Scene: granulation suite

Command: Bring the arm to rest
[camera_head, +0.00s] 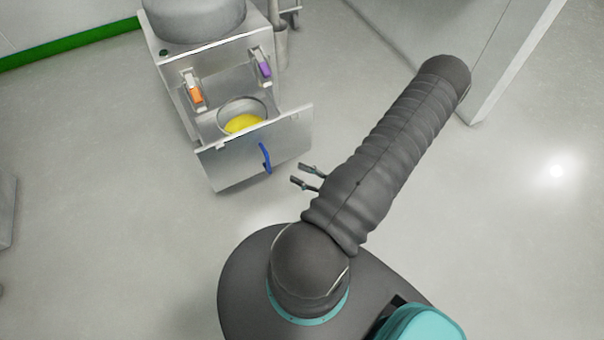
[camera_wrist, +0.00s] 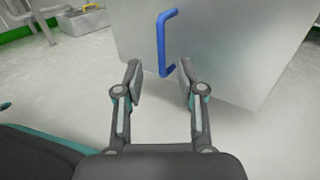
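My gripper (camera_head: 308,178) shows its two fingertips beside my sleeved arm in the head view; the rest of it is hidden behind the arm. In the wrist view my gripper (camera_wrist: 158,82) is open, with a clear gap between the fingers and nothing in it. A blue handle (camera_wrist: 166,42) on a grey drawer front stands ahead of the fingers, apart from them. The handle also shows in the head view (camera_head: 266,158), left of the fingertips. My arm is bent, its dark sleeve reaching toward the upper right.
A steel machine (camera_head: 176,80) stands at the upper left. Its drawer (camera_head: 230,160) is pulled out and holds a bowl (camera_head: 258,106) with yellow contents. An orange piece (camera_head: 194,94) and a purple piece (camera_head: 264,68) sit on its face. A grey cabinet (camera_head: 510,60) stands at right.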

